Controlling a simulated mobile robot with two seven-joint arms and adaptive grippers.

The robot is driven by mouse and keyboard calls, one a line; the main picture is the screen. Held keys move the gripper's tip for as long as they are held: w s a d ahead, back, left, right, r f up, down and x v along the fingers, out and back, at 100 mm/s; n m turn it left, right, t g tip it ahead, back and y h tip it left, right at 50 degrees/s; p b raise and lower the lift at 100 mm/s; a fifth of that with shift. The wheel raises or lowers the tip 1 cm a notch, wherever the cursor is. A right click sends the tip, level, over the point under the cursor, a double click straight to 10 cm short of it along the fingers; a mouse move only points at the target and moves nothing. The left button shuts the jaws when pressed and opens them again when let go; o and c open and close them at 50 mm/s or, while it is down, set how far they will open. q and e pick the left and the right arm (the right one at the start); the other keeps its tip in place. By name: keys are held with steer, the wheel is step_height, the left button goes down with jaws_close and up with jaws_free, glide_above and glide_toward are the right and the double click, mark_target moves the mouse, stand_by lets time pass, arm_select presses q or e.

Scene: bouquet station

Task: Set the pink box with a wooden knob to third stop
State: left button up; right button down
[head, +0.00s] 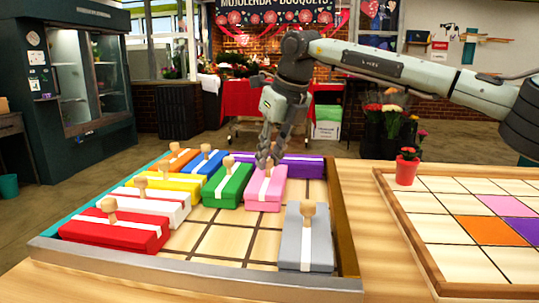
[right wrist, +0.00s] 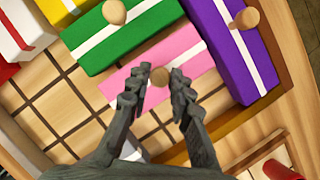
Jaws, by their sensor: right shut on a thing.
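The pink box (head: 264,196) with a white stripe lies in the wooden tray (head: 200,279), between the green box and the right part of the grid. My right gripper (head: 267,160) comes down from above and is shut on the pink box's wooden knob. In the right wrist view the two fingers (right wrist: 160,84) stand on either side of the round knob (right wrist: 160,77), and the pink box (right wrist: 195,63) lies below them. The fingers hide most of the knob in the head view. My left gripper is not in view.
The green box (head: 228,187) is left of the pink box, the purple box (head: 300,167) behind it. A grey box (head: 307,240) stands at the front right. Bare grid cells (head: 225,241) lie in front of the pink box. A red flowerpot (head: 406,170) stands right of the tray.

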steer(key=c, duration=1.4)
jaws_free()
steer(key=shift+o, duration=0.2)
steer(key=v, duration=1.2)
steer(key=shift+s, duration=0.15)
